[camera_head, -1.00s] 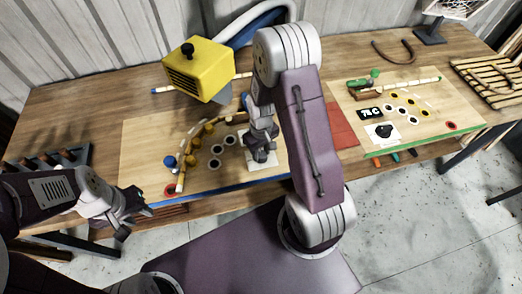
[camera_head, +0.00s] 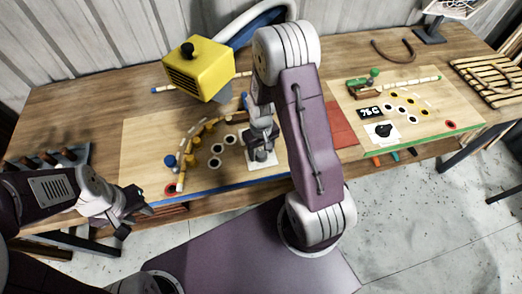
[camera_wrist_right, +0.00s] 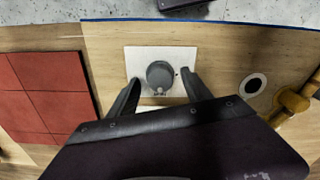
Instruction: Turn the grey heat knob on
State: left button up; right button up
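The grey heat knob (camera_wrist_right: 160,75) is round and sits on a white plate (camera_wrist_right: 183,56) with small lettering below it in the right wrist view. My right gripper (camera_wrist_right: 161,93) is open, with one finger on each side of the knob. Gaps show between the fingers and the knob; I cannot tell the height of the tips. In the head view my right gripper (camera_head: 261,145) is over the white plate (camera_head: 257,166) at the left board's right part. My left gripper (camera_head: 134,212) is open and empty off the table's front edge.
A yellow heater box (camera_head: 203,72) hangs above the left board (camera_head: 140,135), which carries a curved rattan strip among pegs. A second board (camera_head: 450,105) at right has a black knob (camera_head: 383,130) and a small display (camera_head: 369,112). A red mat (camera_head: 342,125) lies between the boards.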

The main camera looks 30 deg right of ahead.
aim_at(260, 153)
notch_tip(260, 153, up, 9)
dwell(0.6)
jog(key=s+a+r+t, duration=0.1)
jog(key=s+a+r, duration=0.2)
jog(key=s, duration=0.5)
jog(key=shift+s+a, duration=0.25)
jog(key=shift+a, duration=0.65)
